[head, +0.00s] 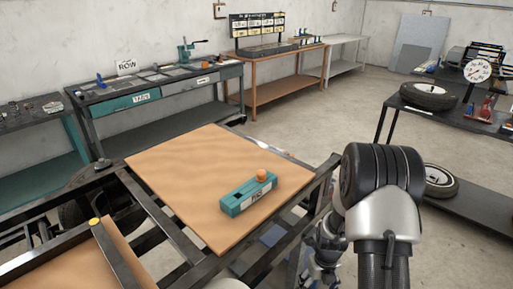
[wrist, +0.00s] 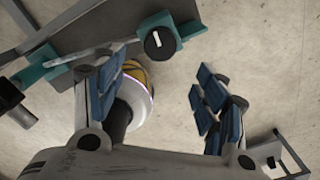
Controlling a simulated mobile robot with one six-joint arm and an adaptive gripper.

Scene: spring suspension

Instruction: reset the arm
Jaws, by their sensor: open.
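My arm stands at the right of the head view, its dark joint and silver link raised beside the front wooden bench top. My gripper (wrist: 162,88) shows in the wrist view with its two blue-padded fingers spread apart. Nothing is held between them; bare concrete floor lies beyond. In the head view the gripper is not clearly made out among the dark metal parts low beside the arm. A teal block (head: 236,201) with an orange knob (head: 262,174) and a white label sits on the wooden bench top (head: 180,165), left of my arm and apart from it.
A dark metal frame edges the wooden top close to my arm. A black shelf with a tire (head: 429,96) and a dial gauge (head: 477,70) stands at the right. Workbenches (head: 150,104) line the back wall. Open floor (head: 320,115) lies in the middle.

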